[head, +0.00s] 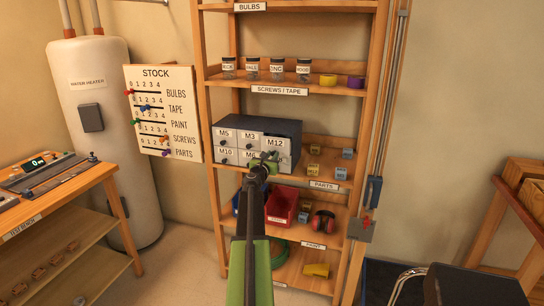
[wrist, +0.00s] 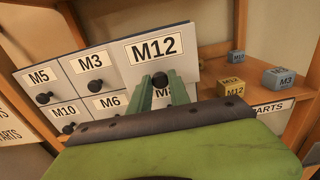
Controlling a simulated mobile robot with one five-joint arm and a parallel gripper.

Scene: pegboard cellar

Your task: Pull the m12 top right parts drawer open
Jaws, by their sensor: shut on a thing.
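The M12 drawer (head: 281,150) is at the top right of a grey parts cabinet (head: 262,126) on the shelf. In the wrist view the M12 drawer front (wrist: 180,66) looks larger than its neighbours and stands forward of them, so it is partly out. It covers part of the drawer below it. Its black knob (wrist: 160,79) sits between the green fingertips. My gripper (head: 265,163) is shut on that knob; it also shows in the wrist view (wrist: 161,88). How far the drawer is out is hard to tell.
The M3 drawer (wrist: 92,68) and M5 drawer (wrist: 42,82) sit flush to the left. Small labelled blocks (wrist: 285,78) lie on the shelf to the right. A wooden upright (head: 363,110) stands at right.

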